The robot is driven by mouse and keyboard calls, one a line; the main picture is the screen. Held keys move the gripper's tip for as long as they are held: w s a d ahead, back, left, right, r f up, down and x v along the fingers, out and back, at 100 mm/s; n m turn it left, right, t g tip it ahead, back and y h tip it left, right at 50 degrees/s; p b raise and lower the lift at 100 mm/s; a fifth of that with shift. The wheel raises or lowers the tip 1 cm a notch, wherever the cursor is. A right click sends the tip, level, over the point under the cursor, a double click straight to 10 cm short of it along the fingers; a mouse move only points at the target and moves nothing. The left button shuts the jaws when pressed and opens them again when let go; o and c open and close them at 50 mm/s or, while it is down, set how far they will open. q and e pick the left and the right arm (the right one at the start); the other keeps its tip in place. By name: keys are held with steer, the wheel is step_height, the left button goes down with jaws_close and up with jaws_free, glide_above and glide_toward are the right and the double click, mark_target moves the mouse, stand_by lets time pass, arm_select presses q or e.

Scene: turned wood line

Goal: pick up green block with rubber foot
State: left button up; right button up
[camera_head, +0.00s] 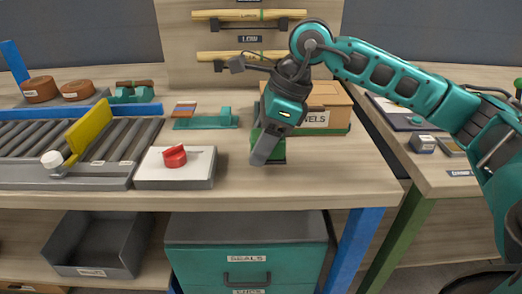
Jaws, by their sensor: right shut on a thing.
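The green block (279,148) is mostly hidden behind my right gripper (261,158). Green parts of it show on either side of the gripper, and a dark edge shows low at its right. My right gripper points down from the teal arm that comes in from the right, and it is shut on the block near the front of the wooden bench. I cannot tell whether the block touches the bench top. My left gripper is not in view.
A cardboard box (316,122) on a green base stands just behind and right of the gripper. A white pad with a red knob (175,156) is at left, beside a roller conveyor (108,140) with a yellow paddle (89,124). Bare bench lies right of the gripper.

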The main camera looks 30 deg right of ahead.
step_height(320, 180, up, 17)
steer(key=p, duration=0.3)
steer(key=shift+p, duration=0.3)
steer(key=shift+f, duration=0.1)
